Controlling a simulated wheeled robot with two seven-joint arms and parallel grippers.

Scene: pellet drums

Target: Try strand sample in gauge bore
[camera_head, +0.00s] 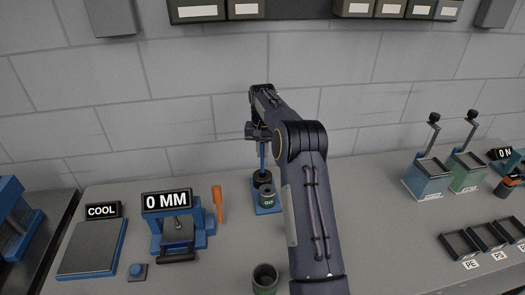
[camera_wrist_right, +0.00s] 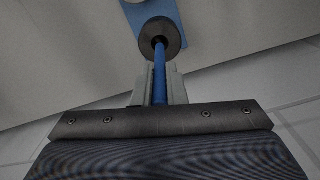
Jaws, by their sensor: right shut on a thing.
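My right gripper (camera_head: 260,136) is shut on a thin blue strand sample (camera_head: 262,156), which hangs upright below the fingers. In the right wrist view the strand (camera_wrist_right: 160,84) runs between the fingertips (camera_wrist_right: 159,92) to the hole of a dark round bore (camera_wrist_right: 162,35). In the head view its lower end meets the dark bore (camera_head: 262,178) at the rear of the gauge. I cannot tell how far inside it is. The gauge has a blue base (camera_head: 267,210) and a green-banded bore marked GO (camera_head: 268,196) in front. My left gripper is not in view.
An orange-handled tool (camera_head: 217,203) and the blue device (camera_head: 180,232) reading 0 MM lie left. A COOL plate (camera_head: 92,248) stands further left. An open cup (camera_head: 265,278) is in front. Black trays (camera_head: 460,245) and two lever-topped boxes (camera_head: 428,178) stand right.

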